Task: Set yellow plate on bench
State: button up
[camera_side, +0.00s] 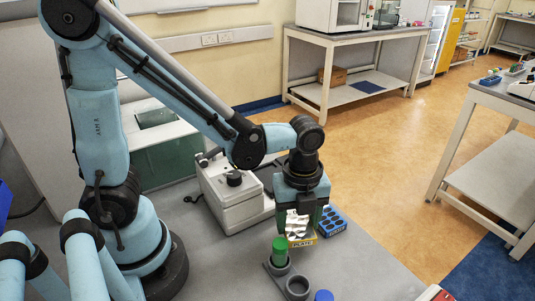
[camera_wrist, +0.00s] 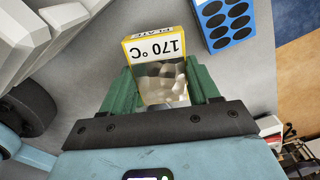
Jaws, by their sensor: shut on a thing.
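The yellow plate (camera_wrist: 155,48) is a small block with a yellow border and a white label reading 170 °C, upside down in the wrist view. Below the label it has a shiny, bumpy metallic part. My gripper (camera_wrist: 163,88) has green fingers, one on each side of the plate, shut on it. In the side view my gripper (camera_side: 299,215) points down over the grey bench (camera_side: 360,265), and the plate's yellow edge (camera_side: 303,241) shows beneath it. I cannot tell whether the plate touches the bench.
A blue block with dark round holes (camera_side: 332,221) lies right of the plate. A green-capped vial (camera_side: 280,250) stands in a grey holder (camera_side: 297,287) in front. A blue cap (camera_side: 323,296) shows at the bottom edge. A white instrument (camera_side: 232,193) stands behind left.

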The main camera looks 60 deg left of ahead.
aim_at(297, 223)
jog(key=shift+f, duration=0.5)
jog(key=o, duration=1)
jog(key=shift+r, duration=0.1)
notch_tip(297, 223, up, 13)
jog(key=a+n+t, duration=0.2)
jog(key=n, duration=0.5)
jog(key=a+f+n+t, duration=0.1)
jog(key=a+n+t, duration=0.1)
jog(key=n, duration=0.6)
jog(key=a+f+n+t, duration=0.1)
jog(key=a+n+t, duration=0.2)
jog(key=n, duration=0.4)
jog(key=shift+a+f, duration=0.15)
jog(key=shift+a, duration=0.6)
